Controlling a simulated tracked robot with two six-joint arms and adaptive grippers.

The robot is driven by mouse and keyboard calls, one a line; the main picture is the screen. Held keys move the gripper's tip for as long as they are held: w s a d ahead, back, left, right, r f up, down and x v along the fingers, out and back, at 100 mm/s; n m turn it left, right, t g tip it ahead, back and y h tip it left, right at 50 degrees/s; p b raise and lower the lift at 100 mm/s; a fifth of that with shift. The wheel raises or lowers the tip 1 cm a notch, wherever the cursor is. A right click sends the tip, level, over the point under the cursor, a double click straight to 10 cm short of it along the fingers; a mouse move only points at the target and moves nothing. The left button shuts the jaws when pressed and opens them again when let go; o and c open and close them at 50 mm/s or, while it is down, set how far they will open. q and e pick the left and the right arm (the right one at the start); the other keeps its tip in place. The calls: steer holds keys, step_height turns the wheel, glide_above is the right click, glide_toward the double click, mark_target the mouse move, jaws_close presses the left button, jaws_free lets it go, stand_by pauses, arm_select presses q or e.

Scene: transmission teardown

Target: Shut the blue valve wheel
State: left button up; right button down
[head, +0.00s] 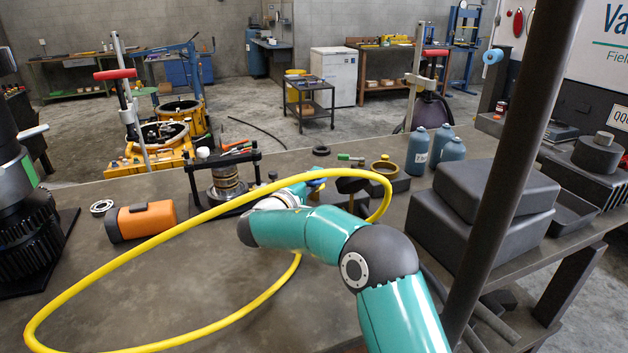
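A small dark blue piece (316,183) shows beside the end of my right arm, largely hidden; I cannot tell if it is the valve wheel. A light blue round part (492,57) sits on a dark post at the upper right, too small to identify surely. My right arm, teal with dark joints, comes in from the bottom right and reaches over the bench. My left gripper is not in view.
A yellow hose (90,275) loops widely over the bench (210,300) and around my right wrist. A dark pole (515,150) crosses the right side.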

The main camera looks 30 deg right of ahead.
steer(key=shift+a+f+m+g+h, duration=0.1)
steer(key=shift+f+m+g+h, duration=0.25)
steer(key=shift+m+g, duration=0.35)
steer(key=g+p, duration=0.1)
steer(key=m+g+p, duration=0.1)
steer(key=g, duration=0.1)
steer(key=shift+r+h, duration=0.2)
steer(key=shift+h, duration=0.15)
steer(key=m+g+p, duration=0.2)
steer(key=p, duration=0.1)
steer(key=shift+f+m+g+p, duration=0.15)
steer(key=shift+m+g+p, duration=0.15)
steer(key=shift+g+p, duration=0.5)
steer(key=c, duration=1.5)
jaws_free()
steer(key=shift+o, duration=0.2)
steer(key=a, duration=0.7)
steer(key=shift+a, duration=0.25)
